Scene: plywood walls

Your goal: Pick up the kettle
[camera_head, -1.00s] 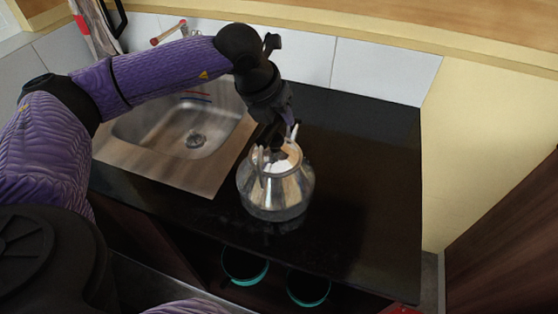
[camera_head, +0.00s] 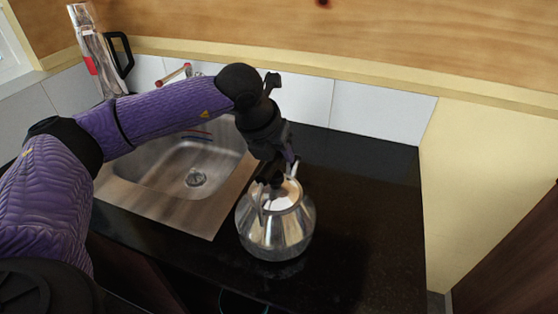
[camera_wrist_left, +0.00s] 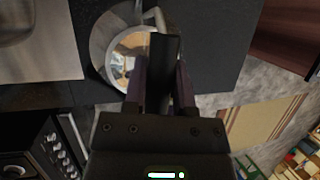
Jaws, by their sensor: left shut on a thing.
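The kettle (camera_head: 277,234) is a shiny metal pot, upright over the black counter right of the sink; I cannot tell whether its base is clear of the counter. My left gripper (camera_head: 272,182) reaches down from above and is shut on the kettle's handle, which it largely hides in the head view. In the left wrist view the kettle's round body (camera_wrist_left: 104,38) shows beyond the fingers, and the dark handle (camera_wrist_left: 165,65) runs between the fingers of the left gripper (camera_wrist_left: 160,85). My right gripper is not in view.
The counter right of the kettle is clear up to the yellow wall (camera_head: 480,180). A stove (camera_wrist_left: 35,145) shows in the left wrist view.

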